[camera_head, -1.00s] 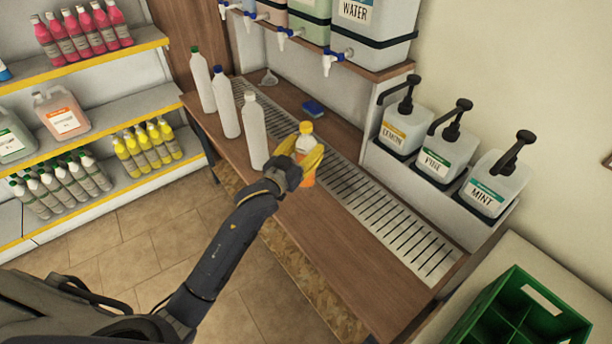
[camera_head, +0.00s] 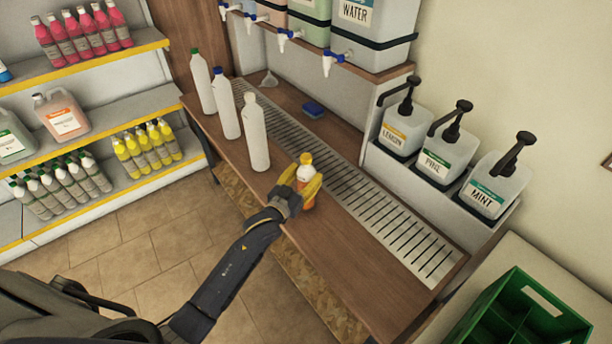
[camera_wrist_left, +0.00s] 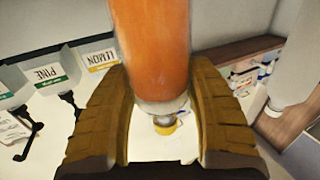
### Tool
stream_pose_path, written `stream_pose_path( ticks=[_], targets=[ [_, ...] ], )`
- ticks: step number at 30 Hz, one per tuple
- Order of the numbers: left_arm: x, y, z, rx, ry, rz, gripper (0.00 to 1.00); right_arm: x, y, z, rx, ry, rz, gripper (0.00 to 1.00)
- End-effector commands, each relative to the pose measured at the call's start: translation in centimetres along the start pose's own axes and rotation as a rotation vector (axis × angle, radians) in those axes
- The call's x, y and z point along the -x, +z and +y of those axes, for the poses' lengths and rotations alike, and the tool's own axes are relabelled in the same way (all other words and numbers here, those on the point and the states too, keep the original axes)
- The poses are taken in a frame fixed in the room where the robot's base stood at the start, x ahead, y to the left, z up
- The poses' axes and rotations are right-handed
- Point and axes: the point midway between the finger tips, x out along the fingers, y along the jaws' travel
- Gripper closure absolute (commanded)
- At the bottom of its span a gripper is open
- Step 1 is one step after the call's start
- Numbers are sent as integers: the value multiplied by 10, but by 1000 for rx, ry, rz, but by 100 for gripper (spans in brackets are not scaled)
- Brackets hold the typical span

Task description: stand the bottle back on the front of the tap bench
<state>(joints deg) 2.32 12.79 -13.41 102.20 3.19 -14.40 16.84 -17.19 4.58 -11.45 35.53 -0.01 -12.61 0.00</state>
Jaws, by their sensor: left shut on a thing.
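An orange bottle with a yellow cap (camera_head: 306,160) is upright at the front of the wooden tap bench (camera_head: 362,262). My left gripper (camera_head: 303,180) is shut on it, yellow fingers on both sides of its body. In the left wrist view the orange body (camera_wrist_left: 157,50) sits between the two ribbed fingers (camera_wrist_left: 160,110), with the yellow cap beyond. Whether its base touches the wood cannot be told, as the gripper hides part of it. My right gripper is not in view.
Several white bottles, the nearest (camera_head: 254,135) just left of the gripper, stand along the bench front. A metal drain grate (camera_head: 395,225) runs behind. Pump jugs (camera_head: 440,150) stand on a ledge at right, a green crate (camera_head: 520,310) lower right. The bench's near right is clear.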

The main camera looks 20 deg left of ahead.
Motion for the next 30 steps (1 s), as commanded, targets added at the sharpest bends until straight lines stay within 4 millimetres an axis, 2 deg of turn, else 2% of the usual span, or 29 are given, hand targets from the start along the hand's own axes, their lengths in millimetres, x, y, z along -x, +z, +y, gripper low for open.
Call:
stream_pose_path(
  ticks=[14,15,20,30],
  targets=[
    [0,4,0,1,0,3,89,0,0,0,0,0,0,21],
    [0,4,0,0,0,0,39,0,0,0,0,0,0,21],
    [0,4,0,0,0,0,21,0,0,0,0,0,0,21],
    [2,1,0,-1,0,0,21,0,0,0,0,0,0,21]
  ],
)
